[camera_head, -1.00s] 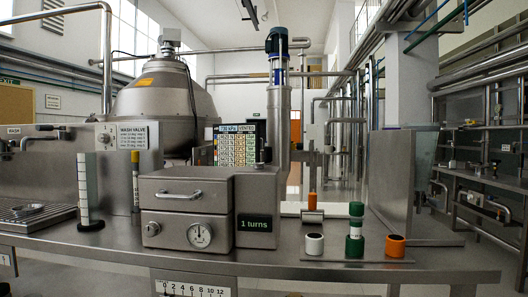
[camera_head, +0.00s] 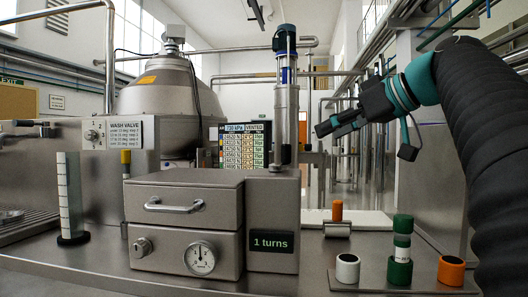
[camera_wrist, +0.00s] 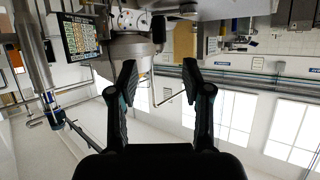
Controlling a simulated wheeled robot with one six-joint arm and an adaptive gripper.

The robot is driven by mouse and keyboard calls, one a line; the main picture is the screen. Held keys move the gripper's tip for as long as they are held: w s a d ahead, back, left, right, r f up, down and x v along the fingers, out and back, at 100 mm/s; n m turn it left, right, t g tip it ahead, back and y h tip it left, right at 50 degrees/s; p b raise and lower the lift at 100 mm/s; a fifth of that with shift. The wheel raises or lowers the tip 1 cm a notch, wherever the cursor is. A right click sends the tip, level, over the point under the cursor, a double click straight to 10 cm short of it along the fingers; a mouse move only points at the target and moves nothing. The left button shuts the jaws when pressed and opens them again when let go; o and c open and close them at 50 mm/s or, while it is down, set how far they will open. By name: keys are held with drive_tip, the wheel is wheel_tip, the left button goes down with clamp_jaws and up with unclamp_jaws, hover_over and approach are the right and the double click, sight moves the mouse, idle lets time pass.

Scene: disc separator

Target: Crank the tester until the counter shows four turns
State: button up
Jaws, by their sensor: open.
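The tester is a grey metal box (camera_head: 184,222) with a bar handle on its upper front, a small knob and a round dial (camera_head: 200,257) below. Its taller right-hand section carries a dark counter (camera_head: 271,240) that reads "1 turns". A small part stands on top of that section; I cannot tell whether it is the crank. My gripper (camera_head: 324,127) is raised to the right of and above the tester, pointing left, apart from everything. The wrist view shows its two fingers (camera_wrist: 160,82) spread with nothing between them; the picture there is upside down.
Orange, green and white cylinders, including a white-and-black one (camera_head: 347,269), a green one (camera_head: 401,250) and an orange one (camera_head: 451,271), stand on a plate at right. A striped column (camera_head: 70,200) stands left. A lit panel (camera_head: 245,148) and a vertical motor column (camera_head: 286,110) rise behind.

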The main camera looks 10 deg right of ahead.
sight(290, 148)
drive_tip(key=x, duration=1.3)
drive_tip(key=shift+w+a+r, duration=0.25)
drive_tip(key=shift+w, duration=0.05)
clamp_jaws()
